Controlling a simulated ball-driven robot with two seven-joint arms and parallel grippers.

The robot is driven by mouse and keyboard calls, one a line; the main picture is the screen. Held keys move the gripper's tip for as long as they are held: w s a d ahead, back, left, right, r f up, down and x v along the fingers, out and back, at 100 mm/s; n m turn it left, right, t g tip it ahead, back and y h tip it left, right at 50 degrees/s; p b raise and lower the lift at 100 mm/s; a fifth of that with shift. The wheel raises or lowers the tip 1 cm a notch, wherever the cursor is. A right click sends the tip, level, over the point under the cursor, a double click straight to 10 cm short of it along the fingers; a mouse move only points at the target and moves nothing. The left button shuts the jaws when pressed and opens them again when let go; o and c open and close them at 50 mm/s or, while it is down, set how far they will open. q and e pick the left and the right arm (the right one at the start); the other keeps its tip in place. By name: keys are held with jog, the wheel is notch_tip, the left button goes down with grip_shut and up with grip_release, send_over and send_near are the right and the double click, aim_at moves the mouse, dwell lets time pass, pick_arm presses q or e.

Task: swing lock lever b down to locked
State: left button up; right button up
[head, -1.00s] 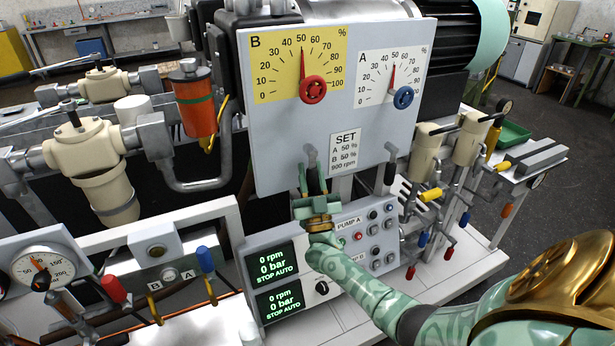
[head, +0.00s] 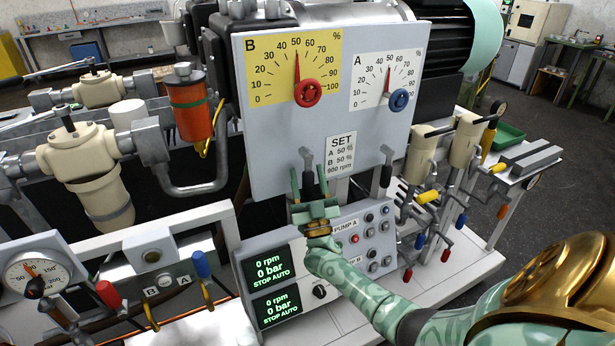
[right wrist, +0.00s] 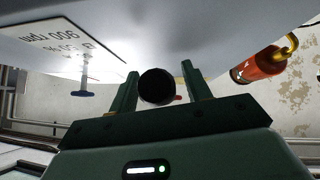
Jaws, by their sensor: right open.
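Lock lever b (head: 308,172), a grey metal arm with a dark grip, is at the lower edge of the panel below the yellow B scale (head: 259,88). My right gripper (head: 309,180) is open, with its green fingers on either side of the lever's dark grip. In the right wrist view, the round black end of the grip (right wrist: 157,86) sits between the open fingers (right wrist: 160,80), with a gap on both sides. The fingers partly hide the grip in the head view. My left gripper is out of view.
A similar lever (head: 386,166) is below the white A scale, to the right. The grey panel (head: 270,165) is close behind my fingers. The control box (head: 343,240) with displays and buttons is just below my gripper. An orange cylinder (head: 194,108) stands left of the panel.

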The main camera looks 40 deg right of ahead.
jog(key=b+v, duration=0.3)
jog(key=v, duration=1.2)
jog(key=shift+s+f, duration=0.25)
jog(key=shift+f, duration=0.05)
jog(key=shift+a, duration=0.1)
